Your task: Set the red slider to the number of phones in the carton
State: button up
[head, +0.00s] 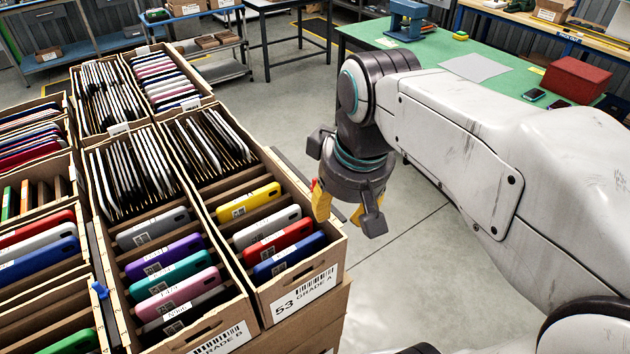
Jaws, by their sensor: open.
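A tilted cardboard carton marked "53 GRADE A" (318,305) stands in front of me, left of my gripper. Its front part holds a yellow phone (248,203), a white phone (267,228), a red phone (278,242) and a blue phone (289,256). Several dark and light thin items stand in slots behind them. My gripper (345,208) hangs open and empty beside the carton's right edge, its yellow pads showing.
More cartons fill the left. A green table (428,52) with a red box (577,80) stands behind my arm. The floor right of the cartons is clear.

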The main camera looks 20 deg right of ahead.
aim_at(315, 179)
jog(key=w+g, duration=0.1)
jog(key=w, duration=0.3)
jog(key=w+n+g+b, duration=0.1)
jog(key=w, duration=0.4)
jog(key=w+d+n+g, duration=0.1)
jog(key=w, duration=0.4)
jog(key=shift+f+b, duration=0.1)
jog(key=shift+b, duration=0.2)
jog(key=shift+w+f, duration=0.15)
jog(key=shift+f, duration=0.25)
jog(key=shift+f+b, duration=0.45)
jog(key=shift+f, duration=2.85)
grip_shut()
